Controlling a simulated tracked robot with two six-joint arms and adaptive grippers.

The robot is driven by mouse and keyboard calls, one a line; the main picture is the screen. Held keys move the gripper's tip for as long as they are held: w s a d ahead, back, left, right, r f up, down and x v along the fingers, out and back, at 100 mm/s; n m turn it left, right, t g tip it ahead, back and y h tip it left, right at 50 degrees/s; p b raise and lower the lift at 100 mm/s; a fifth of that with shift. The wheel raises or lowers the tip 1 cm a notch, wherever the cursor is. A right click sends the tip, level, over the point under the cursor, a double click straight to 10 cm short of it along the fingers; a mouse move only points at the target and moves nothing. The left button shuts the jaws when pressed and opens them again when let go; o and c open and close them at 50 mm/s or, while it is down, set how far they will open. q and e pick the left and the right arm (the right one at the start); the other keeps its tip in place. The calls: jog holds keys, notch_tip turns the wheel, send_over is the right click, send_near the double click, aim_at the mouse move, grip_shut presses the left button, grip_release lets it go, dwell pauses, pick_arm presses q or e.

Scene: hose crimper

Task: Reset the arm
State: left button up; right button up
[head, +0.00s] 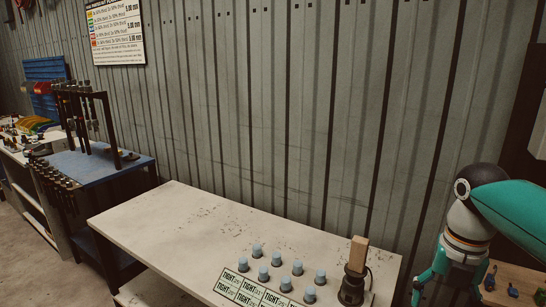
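My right arm comes in from the right edge, with a teal link and a white and black wrist. My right gripper (446,292) points down at the lower right, beside the right end of the white table (160,222). Its teal fingers spread apart from the wrist, but their tips are cut off or unclear at the bottom edge. I see nothing held in the visible part. My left arm and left gripper are not in view.
Several light-blue capped pegs (297,268) stand by a "TIGHT" label sheet (246,290). A black holder (352,285) with a wooden block (358,254) is right of them. A blue-topped bench (95,172) carries a dark rack. A wooden surface (520,281) holds small blue items.

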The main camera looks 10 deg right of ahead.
jog(key=w+a+f+m+y, duration=0.1)
jog(key=a+f+m, duration=0.35)
jog(key=f, duration=0.55)
jog(key=w+a+f+m+y, duration=0.15)
jog(key=a+f+m, duration=0.3)
jog(key=f, duration=0.45)
jog(key=w+a+f+m, duration=0.2)
jog(key=a+f+m, duration=0.25)
jog(key=f, duration=0.55)
jog(key=s+a+f+m, duration=0.4)
jog(key=s+f+m, duration=0.3)
jog(key=m, duration=0.1)
jog(key=s+a+f+m+y, duration=0.1)
jog(key=s+a+f+m, duration=0.4)
jog(key=s+f+m, duration=0.2)
jog(key=shift+s+f+m+t, duration=0.3)
jog(key=shift+s+f+m, duration=0.1)
jog(key=shift+f+m, duration=0.3)
jog(key=shift+y, duration=0.25)
